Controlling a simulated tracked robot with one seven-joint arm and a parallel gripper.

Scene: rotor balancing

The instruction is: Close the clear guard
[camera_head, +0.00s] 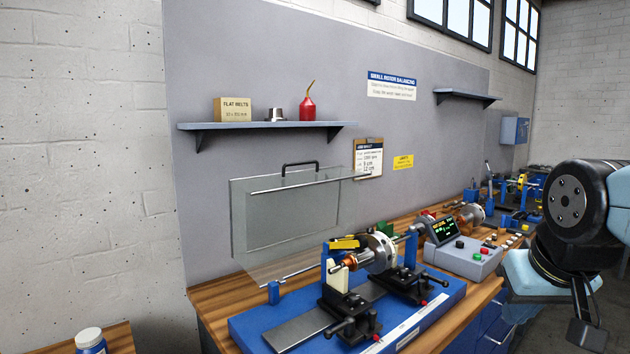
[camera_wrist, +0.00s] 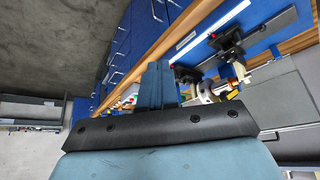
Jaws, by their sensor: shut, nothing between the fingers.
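The clear guard (camera_head: 292,218) stands raised behind the balancing machine, with a black handle (camera_head: 300,164) at its top edge and metal rods along its upper and lower edges. The rotor (camera_head: 378,253) sits uncovered on blue and black supports above the blue machine bed (camera_head: 420,318). My gripper (camera_wrist: 157,68) is shut and empty in the wrist view, with the machine beyond it. In the head view its dark end (camera_head: 585,335) hangs at the lower right, well apart from the guard.
A grey control box (camera_head: 465,258) with a lit screen and buttons stands right of the rotor on the wooden bench (camera_head: 212,296). A shelf (camera_head: 265,126) with a box, a metal part and a red oil can is above the guard. A bottle (camera_head: 90,342) stands at lower left.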

